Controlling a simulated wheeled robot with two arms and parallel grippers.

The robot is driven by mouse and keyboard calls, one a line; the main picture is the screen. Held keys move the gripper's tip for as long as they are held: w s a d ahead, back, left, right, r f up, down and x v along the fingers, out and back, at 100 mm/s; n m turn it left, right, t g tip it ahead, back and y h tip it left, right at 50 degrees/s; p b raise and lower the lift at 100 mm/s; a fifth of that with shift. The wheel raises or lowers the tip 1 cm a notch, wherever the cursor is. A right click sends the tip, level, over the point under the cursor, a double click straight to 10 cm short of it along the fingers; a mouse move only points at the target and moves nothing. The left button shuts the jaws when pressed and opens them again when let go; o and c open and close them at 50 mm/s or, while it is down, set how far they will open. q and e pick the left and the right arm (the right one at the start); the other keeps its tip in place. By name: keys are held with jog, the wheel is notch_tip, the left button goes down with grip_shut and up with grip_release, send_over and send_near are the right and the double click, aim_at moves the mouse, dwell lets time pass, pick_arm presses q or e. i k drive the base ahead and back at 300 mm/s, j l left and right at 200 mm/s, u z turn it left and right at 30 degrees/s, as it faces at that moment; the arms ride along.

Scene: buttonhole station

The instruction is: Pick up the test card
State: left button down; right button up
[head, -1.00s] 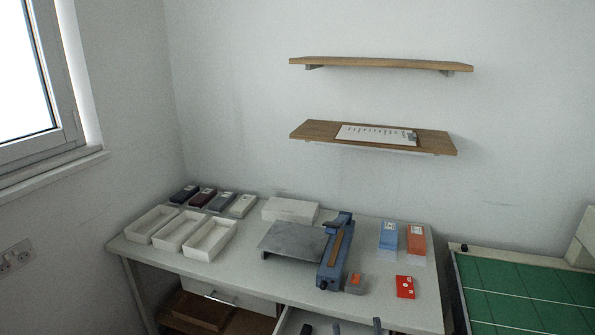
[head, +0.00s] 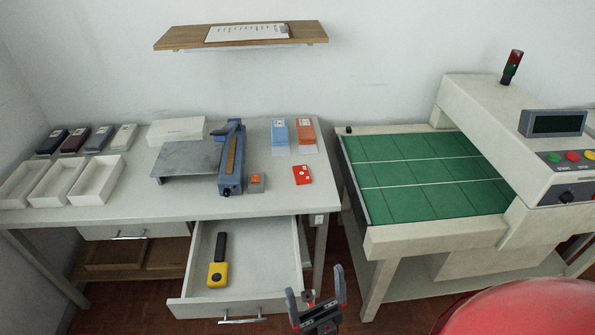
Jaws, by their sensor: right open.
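A small red card (head: 301,174) with a pale mark lies flat near the right front part of the white table; it looks like the test card. My right gripper (head: 315,284) is at the bottom of the head view, below the card in the picture. It is open with nothing between its fingers, and it is clear of the card. My left gripper is not in view.
The open drawer (head: 290,262) juts out beside my right gripper and holds a yellow and black tool (head: 217,262). A grey block with an orange top (head: 256,182) and a blue press (head: 231,170) stand left of the card. A green-belted machine (head: 420,175) stands right.

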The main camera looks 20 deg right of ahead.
aim_at(301, 173)
jog(key=i+l+z, duration=0.1)
jog(key=i+z, duration=0.25)
jog(key=i, duration=0.15)
jog(key=i+z, duration=0.3)
jog(key=i, duration=0.25)
